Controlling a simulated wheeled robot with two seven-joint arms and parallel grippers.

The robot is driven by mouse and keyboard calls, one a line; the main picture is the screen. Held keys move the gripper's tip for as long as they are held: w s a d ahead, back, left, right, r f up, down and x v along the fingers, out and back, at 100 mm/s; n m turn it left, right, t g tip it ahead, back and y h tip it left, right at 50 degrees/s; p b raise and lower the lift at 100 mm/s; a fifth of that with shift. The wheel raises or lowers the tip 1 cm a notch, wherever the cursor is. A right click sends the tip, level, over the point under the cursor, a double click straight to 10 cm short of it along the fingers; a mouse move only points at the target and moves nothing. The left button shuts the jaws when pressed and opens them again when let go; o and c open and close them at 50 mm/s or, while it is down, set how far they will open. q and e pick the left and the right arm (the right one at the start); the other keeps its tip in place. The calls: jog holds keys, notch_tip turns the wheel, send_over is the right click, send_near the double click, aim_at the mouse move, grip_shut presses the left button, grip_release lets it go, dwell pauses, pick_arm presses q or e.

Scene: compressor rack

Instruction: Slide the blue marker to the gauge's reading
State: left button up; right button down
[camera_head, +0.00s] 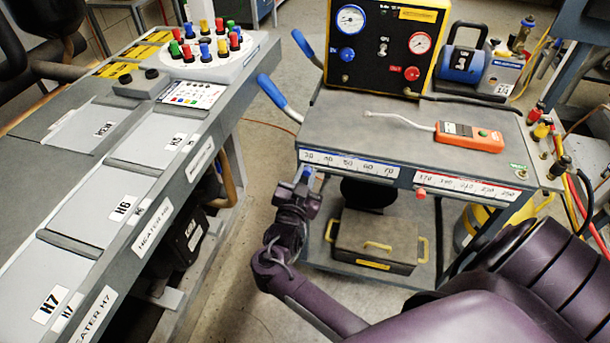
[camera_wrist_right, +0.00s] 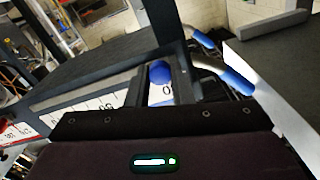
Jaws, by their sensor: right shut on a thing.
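The blue marker (camera_head: 309,170) sits at the left end of the blue-side number scale (camera_head: 350,164) on the cart's front edge. My right gripper (camera_head: 304,183) is shut on the marker, coming from below and in front. In the right wrist view the marker's blue knob (camera_wrist_right: 160,72) shows between the fingers, with a printed 0 just below it. The gauge with the blue knob (camera_head: 350,19) is the left dial on the black panel; its needle is too small to read surely. My left gripper is not in view.
A red marker (camera_head: 421,193) sits on the red-side scale (camera_head: 470,187). A second gauge (camera_head: 419,43) is at the panel's right. An orange meter (camera_head: 469,137) lies on the cart top. Blue-gripped handles (camera_head: 271,90) rise at the cart's left. The scale's front is clear to the right.

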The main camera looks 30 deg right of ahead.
jog(key=s+d+p, duration=0.1)
jog(key=s+d, duration=0.1)
jog(key=s+d+p, duration=0.1)
jog(key=s+d, duration=0.1)
jog(key=s, duration=0.1)
jog(key=shift+d+r+p, duration=0.15)
jog(key=shift+d+p, duration=0.05)
jog(key=shift+p, duration=0.2)
jog(key=shift+s+d, duration=0.3)
jog(key=shift+s, duration=0.05)
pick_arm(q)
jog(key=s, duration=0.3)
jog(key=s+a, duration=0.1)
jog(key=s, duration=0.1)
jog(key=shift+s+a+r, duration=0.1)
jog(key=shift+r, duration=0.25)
pick_arm(e)
jog(key=c, duration=1.3)
grip_release()
jog(key=shift+w, duration=0.1)
jog(key=shift+o, duration=0.2)
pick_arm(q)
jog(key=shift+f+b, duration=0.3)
pick_arm(e)
send_near(337, 171)
jog(key=shift+v, duration=0.8)
